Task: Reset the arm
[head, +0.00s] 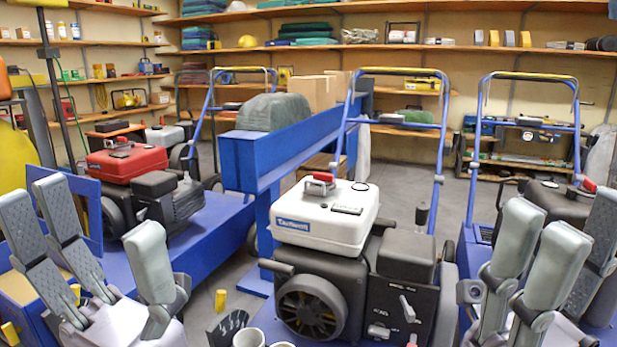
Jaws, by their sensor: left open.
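My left gripper (100,222) is at the lower left. Its grey fingers point up and stand wide apart, with nothing between them. It is in front of the blue platform and the red-topped machine. My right gripper (570,215) is at the lower right, cut off by the frame's edge. Its fingers point up with their tips apart, and I see nothing held in it. Most of both arms is out of view.
A white-topped engine machine (325,215) with a blue handle stands between my grippers. A red-topped machine (126,160) stands behind the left gripper, and a dark machine (548,198) behind the right one. A blue beam (290,150) crosses the middle. Shelves (440,47) line the back wall.

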